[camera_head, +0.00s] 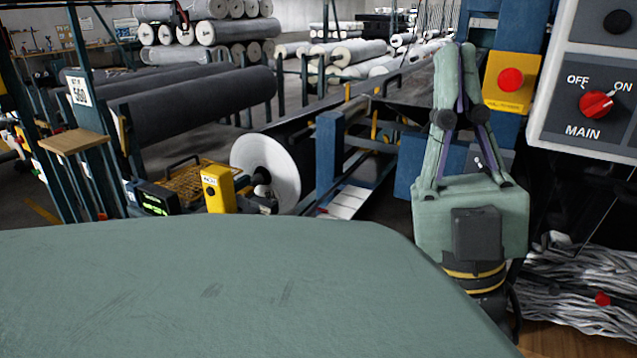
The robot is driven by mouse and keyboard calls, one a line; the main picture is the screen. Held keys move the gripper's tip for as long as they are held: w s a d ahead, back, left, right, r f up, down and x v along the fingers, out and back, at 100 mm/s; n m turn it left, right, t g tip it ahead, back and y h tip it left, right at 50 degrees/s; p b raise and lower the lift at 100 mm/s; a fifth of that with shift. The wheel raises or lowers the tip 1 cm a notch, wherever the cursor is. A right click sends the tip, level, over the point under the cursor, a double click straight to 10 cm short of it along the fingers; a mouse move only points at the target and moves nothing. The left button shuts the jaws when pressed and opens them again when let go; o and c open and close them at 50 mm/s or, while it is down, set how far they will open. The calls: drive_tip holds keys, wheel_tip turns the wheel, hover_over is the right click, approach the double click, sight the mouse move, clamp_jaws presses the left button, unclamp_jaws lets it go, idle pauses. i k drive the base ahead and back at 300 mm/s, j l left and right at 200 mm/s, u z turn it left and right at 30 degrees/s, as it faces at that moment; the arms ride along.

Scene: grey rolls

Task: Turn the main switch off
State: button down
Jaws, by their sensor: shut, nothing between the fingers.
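The main switch (596,105) is a red rotary knob on a light grey panel (556,135) at the right edge of the head view. The labels OFF, ON and MAIN surround it. Its white pointer mark points up and right, toward ON. My gripper (456,48) is green-grey, points upward and is shut with nothing between its fingers. It appears to the left of the panel in the picture, apart from the knob. How far apart they are in depth I cannot tell.
A yellow box with a red button (511,80) sits between my gripper and the panel. A black round control (618,21) is above the knob. Grey rolls (190,103) and machine frames fill the left and back. Tangled grey strips (577,290) lie below the panel.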

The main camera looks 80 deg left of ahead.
sight(595, 104)
drive_tip(key=u, duration=0.45)
drive_tip(key=k+l+u, duration=0.1)
drive_tip(key=u, duration=0.8)
drive_tip(key=k+u, duration=0.1)
drive_tip(key=u, duration=0.8)
drive_tip(key=k+u, duration=0.1)
drive_tip(key=u, duration=0.8)
drive_tip(key=j+z, duration=0.1)
drive_tip(key=z, duration=2.1)
drive_tip(key=l, duration=0.1)
